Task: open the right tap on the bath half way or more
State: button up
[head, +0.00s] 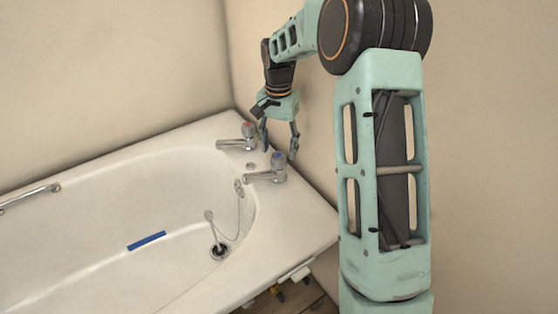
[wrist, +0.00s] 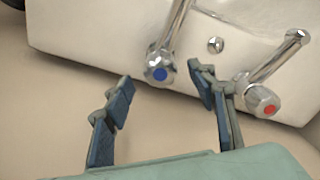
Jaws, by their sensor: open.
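Two chrome taps stand on the end rim of the bath (head: 305,203). The blue-capped tap (head: 278,162) is nearer and further right in the head view; in the wrist view its handle (wrist: 160,67) is at top centre. The red-capped tap (head: 249,131) is farther and to the left; in the wrist view its handle (wrist: 263,101) is at the right. My gripper (head: 280,141) is open and empty, pointing down by the taps. In the wrist view its fingertips (wrist: 162,82) are apart, with the blue handle seen between and just beyond them. I cannot tell whether any finger touches a tap.
Beige walls (head: 285,60) stand close behind the taps. A plug on a chain (head: 210,216) is by the drain (head: 219,251). A blue strip (head: 147,241) is inside the bath. A grab rail (head: 30,197) is on its far side.

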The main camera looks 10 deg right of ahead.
aim_at(279, 155)
jog(key=shift+f+b, duration=0.45)
jog(key=shift+f, duration=1.45)
jog(key=c, duration=1.2)
